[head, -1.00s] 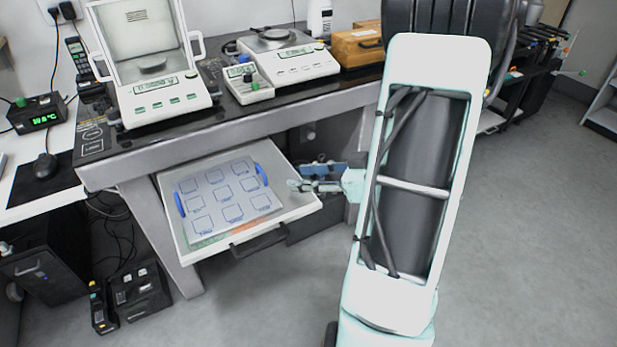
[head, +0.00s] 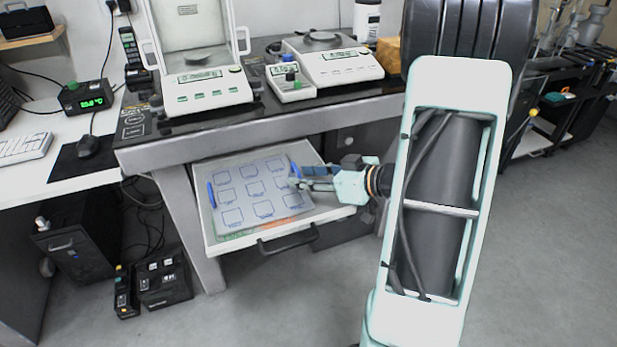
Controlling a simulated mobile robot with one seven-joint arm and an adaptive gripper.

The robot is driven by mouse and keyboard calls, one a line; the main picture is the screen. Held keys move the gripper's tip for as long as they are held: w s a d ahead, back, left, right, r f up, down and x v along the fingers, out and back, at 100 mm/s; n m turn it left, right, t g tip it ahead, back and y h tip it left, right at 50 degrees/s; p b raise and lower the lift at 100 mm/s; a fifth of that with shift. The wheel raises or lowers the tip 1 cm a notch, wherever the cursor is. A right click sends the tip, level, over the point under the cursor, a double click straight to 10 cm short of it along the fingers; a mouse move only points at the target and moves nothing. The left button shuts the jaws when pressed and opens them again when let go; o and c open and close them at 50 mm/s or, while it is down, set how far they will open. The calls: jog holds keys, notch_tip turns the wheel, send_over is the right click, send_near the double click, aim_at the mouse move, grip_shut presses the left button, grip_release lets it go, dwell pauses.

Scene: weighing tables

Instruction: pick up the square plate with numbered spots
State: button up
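The square plate (head: 240,197) is pale and flat, with rows of blue-outlined square spots. It lies in the pulled-out drawer (head: 226,245) under the bench. The labels by the spots are too small to read. A blue handle (head: 212,196) stands on its left edge, and another blue handle (head: 294,165) on its right edge. My gripper (head: 297,178) comes in from the right, with its fingertips at the right handle and partly covering it. The fingers look apart. I cannot tell whether they touch the handle.
The bench edge (head: 270,130) overhangs the back of the drawer. Two balances (head: 205,92) (head: 335,65) and a small meter (head: 291,85) stand on the bench. The drawer pull (head: 287,240) sticks out in front. A black box (head: 163,284) stands on the floor at left.

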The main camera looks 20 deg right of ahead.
jog(key=shift+c, duration=0.7)
grip_shut()
